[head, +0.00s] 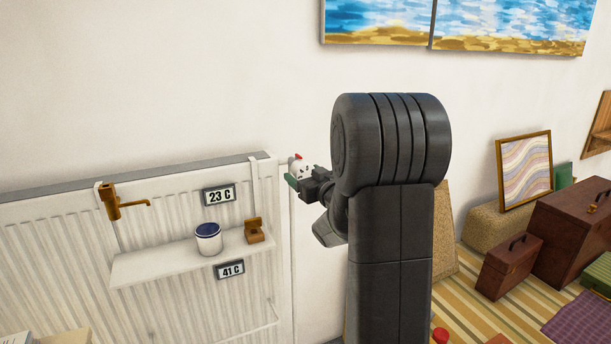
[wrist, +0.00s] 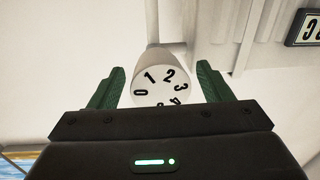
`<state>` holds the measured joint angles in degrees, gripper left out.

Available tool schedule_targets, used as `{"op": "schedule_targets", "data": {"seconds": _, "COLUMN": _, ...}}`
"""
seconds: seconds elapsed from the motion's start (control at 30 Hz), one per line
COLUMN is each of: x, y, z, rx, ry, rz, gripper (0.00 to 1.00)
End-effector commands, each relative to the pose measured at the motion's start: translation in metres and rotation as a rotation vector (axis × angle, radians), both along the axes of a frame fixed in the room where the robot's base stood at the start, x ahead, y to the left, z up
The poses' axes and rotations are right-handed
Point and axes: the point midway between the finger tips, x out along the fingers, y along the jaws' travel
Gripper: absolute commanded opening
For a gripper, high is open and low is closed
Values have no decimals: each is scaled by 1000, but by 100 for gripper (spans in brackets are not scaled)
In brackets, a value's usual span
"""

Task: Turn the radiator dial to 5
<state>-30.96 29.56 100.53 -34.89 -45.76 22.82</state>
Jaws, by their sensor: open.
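The radiator dial (wrist: 160,80) is a white round knob with black numbers. In the wrist view 0, 1, 2, 3 and part of a 4 show, and its lower edge is hidden behind my gripper's body. My gripper (wrist: 160,82) is open, with one green finger on each side of the dial and a visible gap at both sides. In the head view the dial (head: 299,168) shows small and white with a red mark on top, at the radiator's right end, and my gripper (head: 293,181) is right at it. The 5 is not visible.
The white radiator (head: 60,255) carries a shelf (head: 150,265) with a white pot (head: 208,239) and a small brown box (head: 254,231). A brown tap-like piece (head: 112,202) hangs at left. Suitcases (head: 510,265) stand at right.

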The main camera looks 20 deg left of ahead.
Motion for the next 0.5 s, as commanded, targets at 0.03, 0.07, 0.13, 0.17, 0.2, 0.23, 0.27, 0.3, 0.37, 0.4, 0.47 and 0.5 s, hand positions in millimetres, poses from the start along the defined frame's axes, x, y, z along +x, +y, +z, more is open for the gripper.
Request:
{"op": "schedule_targets", "data": {"seconds": 0.03, "x": 0, "y": 0, "z": 0, "rx": 0, "ry": 0, "rz": 0, "gripper": 72}}
{"op": "schedule_targets", "data": {"seconds": 0.07, "x": 0, "y": 0, "z": 0, "rx": 0, "ry": 0, "rz": 0, "gripper": 72}}
{"op": "schedule_targets", "data": {"seconds": 0.13, "x": 0, "y": 0, "z": 0, "rx": 0, "ry": 0, "rz": 0, "gripper": 72}}
{"op": "schedule_targets", "data": {"seconds": 0.17, "x": 0, "y": 0, "z": 0, "rx": 0, "ry": 0, "rz": 0, "gripper": 72}}
{"op": "schedule_targets", "data": {"seconds": 0.2, "x": 0, "y": 0, "z": 0, "rx": 0, "ry": 0, "rz": 0, "gripper": 72}}
{"op": "schedule_targets", "data": {"seconds": 0.23, "x": 0, "y": 0, "z": 0, "rx": 0, "ry": 0, "rz": 0, "gripper": 68}}
{"op": "schedule_targets", "data": {"seconds": 0.27, "x": 0, "y": 0, "z": 0, "rx": 0, "ry": 0, "rz": 0, "gripper": 62}}
{"op": "schedule_targets", "data": {"seconds": 0.3, "x": 0, "y": 0, "z": 0, "rx": 0, "ry": 0, "rz": 0, "gripper": 55}}
{"op": "schedule_targets", "data": {"seconds": 0.37, "x": 0, "y": 0, "z": 0, "rx": 0, "ry": 0, "rz": 0, "gripper": 43}}
{"op": "schedule_targets", "data": {"seconds": 0.4, "x": 0, "y": 0, "z": 0, "rx": 0, "ry": 0, "rz": 0, "gripper": 35}}
{"op": "schedule_targets", "data": {"seconds": 0.47, "x": 0, "y": 0, "z": 0, "rx": 0, "ry": 0, "rz": 0, "gripper": 29}}
{"op": "schedule_targets", "data": {"seconds": 0.5, "x": 0, "y": 0, "z": 0, "rx": 0, "ry": 0, "rz": 0, "gripper": 29}}
